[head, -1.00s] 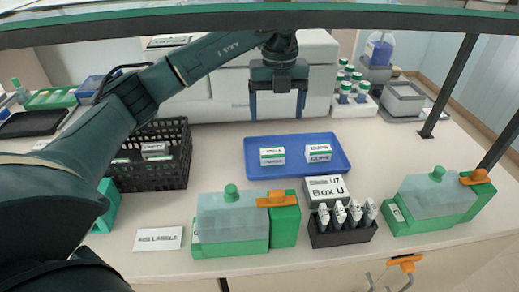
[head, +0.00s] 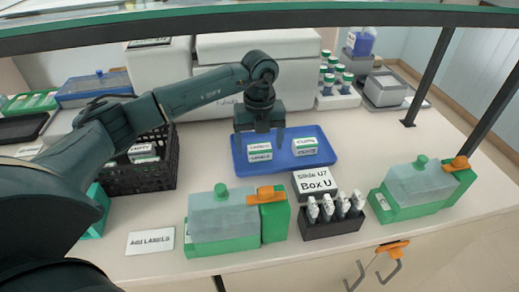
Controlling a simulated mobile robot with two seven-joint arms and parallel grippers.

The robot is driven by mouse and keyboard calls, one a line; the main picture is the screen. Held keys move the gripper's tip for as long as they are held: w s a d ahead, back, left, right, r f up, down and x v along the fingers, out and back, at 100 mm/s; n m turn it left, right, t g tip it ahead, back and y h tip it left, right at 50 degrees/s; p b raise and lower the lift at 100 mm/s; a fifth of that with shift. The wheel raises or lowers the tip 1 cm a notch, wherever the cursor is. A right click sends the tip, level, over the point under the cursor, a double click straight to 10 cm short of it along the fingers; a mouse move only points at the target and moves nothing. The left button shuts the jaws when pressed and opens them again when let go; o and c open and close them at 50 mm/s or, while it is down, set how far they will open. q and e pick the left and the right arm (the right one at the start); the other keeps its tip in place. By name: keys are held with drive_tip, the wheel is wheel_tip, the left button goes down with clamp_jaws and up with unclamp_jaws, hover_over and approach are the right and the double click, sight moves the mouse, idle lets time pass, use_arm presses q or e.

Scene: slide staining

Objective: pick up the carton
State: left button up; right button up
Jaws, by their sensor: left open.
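Two small white and green cartons stand on a blue tray (head: 292,166): a left carton (head: 260,154) and a right carton (head: 304,147). Their small print is hard to read. My left gripper (head: 259,146) points down, open, with its fingers on either side of the left carton in the picture. I cannot tell how far down the fingers reach around it, or whether they touch it. More cartons (head: 142,152) are in the black crate (head: 145,181) at left, partly hidden by my left arm. My right gripper is not in view.
A Box U sign (head: 317,183) and a dark rack of slide holders (head: 334,227) stand in front of the tray. Green-based boxes (head: 222,220) flank them. Green-capped bottles (head: 337,82) stand at back right. The bench right of the tray is clear.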

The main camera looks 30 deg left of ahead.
use_arm(q)
drive_tip(key=shift+f, duration=1.15)
drive_tip(key=c, duration=1.1)
